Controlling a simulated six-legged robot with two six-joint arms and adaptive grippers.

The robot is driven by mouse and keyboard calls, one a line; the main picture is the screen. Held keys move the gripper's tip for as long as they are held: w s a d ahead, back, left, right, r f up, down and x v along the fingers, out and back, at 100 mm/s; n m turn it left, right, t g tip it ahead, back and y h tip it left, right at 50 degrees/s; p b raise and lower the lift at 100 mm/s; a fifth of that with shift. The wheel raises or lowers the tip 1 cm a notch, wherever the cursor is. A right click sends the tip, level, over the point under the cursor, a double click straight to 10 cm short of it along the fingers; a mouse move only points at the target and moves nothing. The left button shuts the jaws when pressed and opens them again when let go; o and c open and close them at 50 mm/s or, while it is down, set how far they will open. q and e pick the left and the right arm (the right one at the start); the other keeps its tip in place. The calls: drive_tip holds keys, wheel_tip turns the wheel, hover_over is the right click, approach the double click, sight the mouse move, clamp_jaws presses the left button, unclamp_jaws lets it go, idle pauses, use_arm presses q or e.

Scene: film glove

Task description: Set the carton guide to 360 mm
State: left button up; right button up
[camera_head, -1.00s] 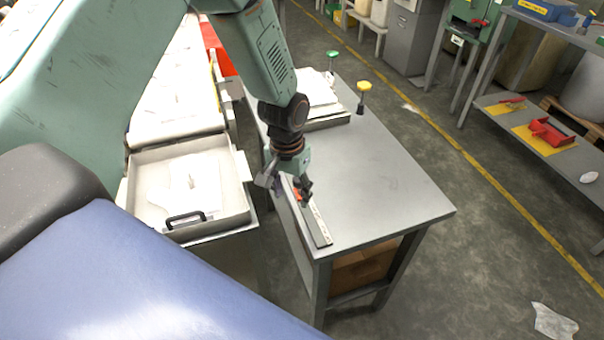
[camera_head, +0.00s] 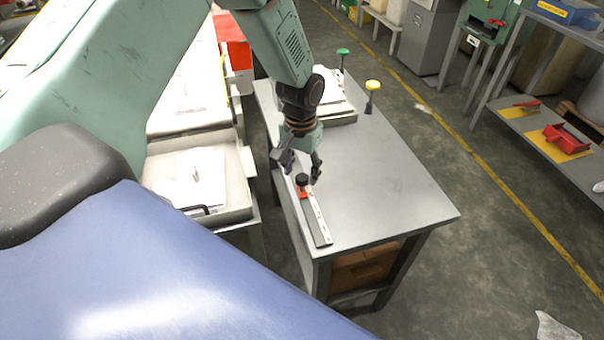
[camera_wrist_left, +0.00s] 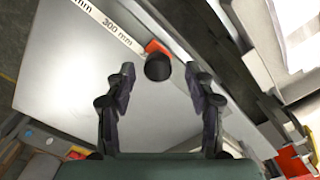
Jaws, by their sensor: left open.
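The carton guide is a slider with a black knob (camera_head: 302,179) and a red-orange pointer (camera_head: 304,194). It sits on a ruler rail (camera_head: 318,222) along the left edge of the grey table (camera_head: 400,200). In the left wrist view the black knob (camera_wrist_left: 158,67) lies just beyond and between the fingertips, with the red pointer (camera_wrist_left: 155,47) beside it. The scale (camera_wrist_left: 115,28) shows a "300 mm" label near the pointer; the exact reading is unclear. My left gripper (camera_head: 302,172) is open above the rail, its fingers either side of the knob. My right gripper is not in view.
A tray with white sheets (camera_head: 225,170) stands left of the table. A paper stack (camera_head: 335,105) and green (camera_head: 343,52) and yellow (camera_head: 373,86) knobbed posts are at the table's far end. The table's middle is clear. A shelf (camera_head: 520,110) stands at right.

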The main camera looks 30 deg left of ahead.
use_arm(q)
drive_tip(key=shift+w+d+f, duration=0.15)
drive_tip(key=shift+f, duration=0.65)
drive_tip(key=shift+r, duration=0.1)
drive_tip(key=shift+c, duration=0.4)
drive_tip(key=c, duration=0.6)
clamp_jaws()
